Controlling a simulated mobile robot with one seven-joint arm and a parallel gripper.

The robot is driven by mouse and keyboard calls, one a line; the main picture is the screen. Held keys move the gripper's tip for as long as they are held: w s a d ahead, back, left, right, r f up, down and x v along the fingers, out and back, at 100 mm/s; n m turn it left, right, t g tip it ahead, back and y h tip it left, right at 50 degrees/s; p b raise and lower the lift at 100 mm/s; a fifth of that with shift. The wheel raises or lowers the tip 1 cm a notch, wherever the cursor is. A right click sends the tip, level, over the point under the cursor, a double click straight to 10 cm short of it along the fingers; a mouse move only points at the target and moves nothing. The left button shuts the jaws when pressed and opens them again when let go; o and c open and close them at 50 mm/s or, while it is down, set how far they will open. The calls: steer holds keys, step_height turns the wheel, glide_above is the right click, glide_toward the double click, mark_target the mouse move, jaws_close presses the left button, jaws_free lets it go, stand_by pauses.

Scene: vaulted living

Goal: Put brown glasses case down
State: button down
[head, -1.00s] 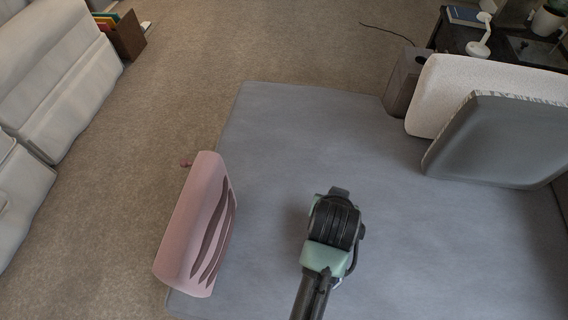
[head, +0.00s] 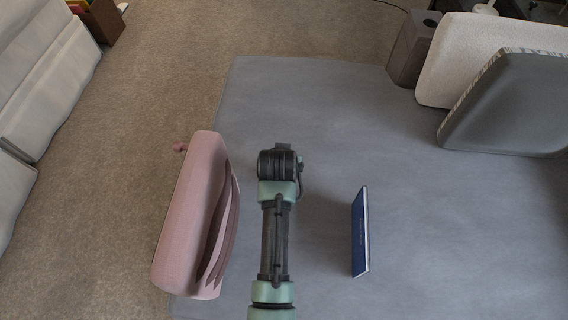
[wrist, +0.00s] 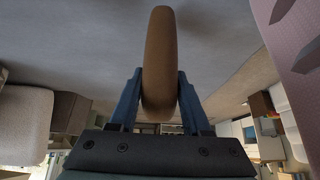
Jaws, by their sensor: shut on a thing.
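The brown glasses case (wrist: 159,62) is held between the two blue fingers of my gripper (wrist: 159,100) in the wrist view. It is long and rounded and sticks out past the fingertips. My gripper is shut on it. The case is hidden there behind my arm. Whether the case touches the grey surface cannot be told.
The blue book (head: 360,235) stands right of my arm. A white cushion (head: 475,60) and a grey cushion (head: 510,105) lean at the far right. The middle far part of the surface is clear.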

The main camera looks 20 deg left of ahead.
steer(key=shift+f, duration=0.9)
steer(key=shift+f, duration=0.1)
steer(key=shift+c, duration=1.8)
jaws_free()
